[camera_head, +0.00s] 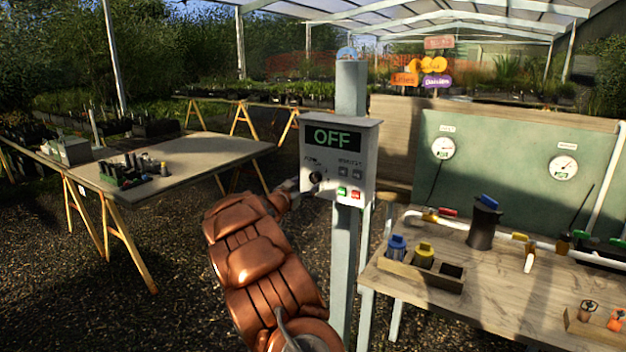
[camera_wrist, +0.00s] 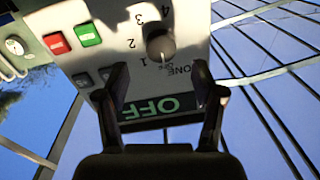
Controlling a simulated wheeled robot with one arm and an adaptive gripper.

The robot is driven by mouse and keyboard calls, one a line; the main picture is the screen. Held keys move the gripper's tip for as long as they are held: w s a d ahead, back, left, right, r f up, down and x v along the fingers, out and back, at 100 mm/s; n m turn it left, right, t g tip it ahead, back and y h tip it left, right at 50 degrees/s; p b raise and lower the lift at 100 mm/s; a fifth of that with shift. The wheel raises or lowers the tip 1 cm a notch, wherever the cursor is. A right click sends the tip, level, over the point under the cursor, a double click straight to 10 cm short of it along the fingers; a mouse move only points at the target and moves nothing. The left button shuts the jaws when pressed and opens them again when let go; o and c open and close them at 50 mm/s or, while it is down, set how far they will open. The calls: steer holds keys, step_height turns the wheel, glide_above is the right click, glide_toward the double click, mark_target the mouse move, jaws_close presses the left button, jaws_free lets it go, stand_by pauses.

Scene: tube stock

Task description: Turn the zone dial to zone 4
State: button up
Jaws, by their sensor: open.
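The zone dial (camera_head: 316,178) is a small dark knob on the lower left of the grey control box's face (camera_head: 367,150). In the wrist view, which is upside down, the dial (camera_wrist: 158,42) has the printed numbers 1 to 4 around it. I cannot tell surely which number it points at. The box's display (camera_head: 333,138) reads OFF. My gripper (camera_wrist: 161,80) is open, its two dark fingers in front of the panel and apart from the dial, which shows beyond the fingertips. In the head view my gripper (camera_head: 292,187) is at the box's left edge, partly hidden by my copper arm.
Green (camera_head: 341,191) and red (camera_head: 355,194) buttons and two grey buttons sit beside the dial. The box is on a post (camera_head: 346,250). A wooden bench (camera_head: 500,290) with pipes and fittings stands at right, a table (camera_head: 200,160) at left. Gravel between is clear.

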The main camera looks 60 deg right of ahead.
mark_target(314, 179)
steer(key=shift+w+d+p, duration=0.2)
steer(key=shift+d+p, duration=0.25)
steer(key=shift+d, duration=1.05)
steer(key=shift+w+d+p, duration=0.15)
steer(key=shift+d+p, duration=0.25)
steer(key=shift+d, duration=1.05)
steer(key=c, duration=1.1)
steer(key=shift+c, duration=0.2)
